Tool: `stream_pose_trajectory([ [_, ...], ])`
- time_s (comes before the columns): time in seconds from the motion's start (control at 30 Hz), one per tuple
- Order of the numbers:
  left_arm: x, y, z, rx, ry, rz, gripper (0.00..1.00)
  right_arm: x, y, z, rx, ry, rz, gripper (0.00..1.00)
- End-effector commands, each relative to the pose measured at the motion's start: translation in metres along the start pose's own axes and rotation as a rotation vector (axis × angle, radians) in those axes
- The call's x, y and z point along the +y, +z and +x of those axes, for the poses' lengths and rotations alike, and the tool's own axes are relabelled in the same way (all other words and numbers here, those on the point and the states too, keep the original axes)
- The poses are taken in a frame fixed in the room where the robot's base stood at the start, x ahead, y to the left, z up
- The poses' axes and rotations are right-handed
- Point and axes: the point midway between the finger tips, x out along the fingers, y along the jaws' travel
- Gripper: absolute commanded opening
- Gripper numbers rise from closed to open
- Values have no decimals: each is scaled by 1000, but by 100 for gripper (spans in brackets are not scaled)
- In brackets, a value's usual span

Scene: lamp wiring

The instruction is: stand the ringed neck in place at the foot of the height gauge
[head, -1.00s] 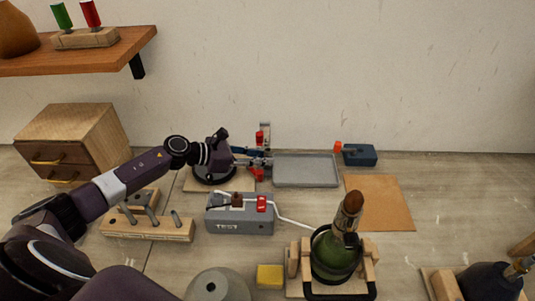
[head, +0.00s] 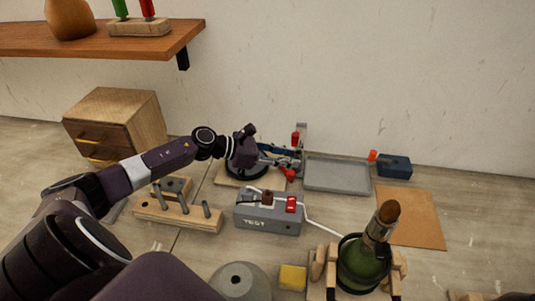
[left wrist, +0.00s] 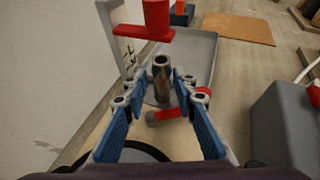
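The height gauge (head: 301,131) stands near the wall, a pale post with a red pointer (head: 295,139). The post (left wrist: 125,50) and the red pointer (left wrist: 157,20) also show in the left wrist view. The neck, a dark metal tube (left wrist: 162,80), stands upright at the foot of the gauge, below the pointer. Its ring cannot be made out clearly. My left gripper (head: 284,160) is at the gauge's foot. Its blue fingers (left wrist: 162,98) are apart on both sides of the neck, with gaps visible. The neck's base is partly hidden by a red part (left wrist: 165,116). My right gripper is out of view.
A grey tray (head: 337,175) lies right of the gauge. A grey test box (head: 268,222) and a wooden peg block (head: 178,218) stand in front. A green bottle (head: 362,265) sits in a wooden cradle. A brown mat (head: 412,218) is bare.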

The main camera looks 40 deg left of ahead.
Motion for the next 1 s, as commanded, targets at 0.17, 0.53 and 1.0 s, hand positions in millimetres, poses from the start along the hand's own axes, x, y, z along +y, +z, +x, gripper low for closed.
stream_pose_trajectory([
  [0.17, -1, -6, -33, 7, -1, 1, 26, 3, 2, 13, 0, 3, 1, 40],
  [0.53, -2, -3, -80, 5, -3, -1, 26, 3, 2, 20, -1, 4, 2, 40],
  [1.0, -1, 0, -102, 1, -3, 3, 26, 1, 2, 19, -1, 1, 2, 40],
])
